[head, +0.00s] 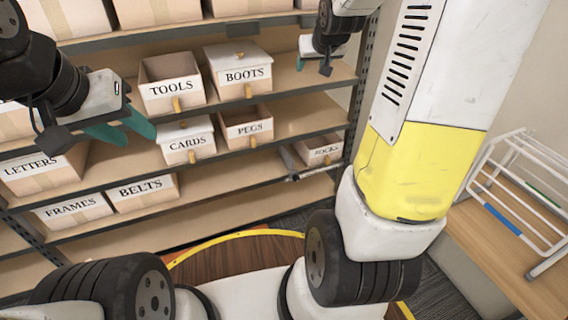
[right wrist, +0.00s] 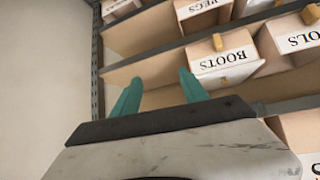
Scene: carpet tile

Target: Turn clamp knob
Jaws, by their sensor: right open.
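A grey, rod-like item (head: 291,163) lies at the edge of the shelf left of the ROCKS box; it may be the clamp, but its knob cannot be made out. My right gripper (head: 326,66) is high at the upper shelf, right of the BOOTS box. Its teal fingers (right wrist: 158,82) stand apart and empty in the right wrist view, in front of the shelves. My left gripper (head: 138,140) is at the left in front of the shelves, between the LETTERS and CARDS boxes, fingers apart and empty.
Shelves hold labelled boxes: TOOLS (head: 172,90), BOOTS (head: 240,75), CARDS (head: 187,143), PEGS (head: 246,128), ROCKS (head: 320,152), LETTERS (head: 40,172), FRAMES (head: 72,210) and BELTS (head: 143,192). A white wire rack (head: 520,195) stands on a wooden surface at right. The bottom shelf has bare room.

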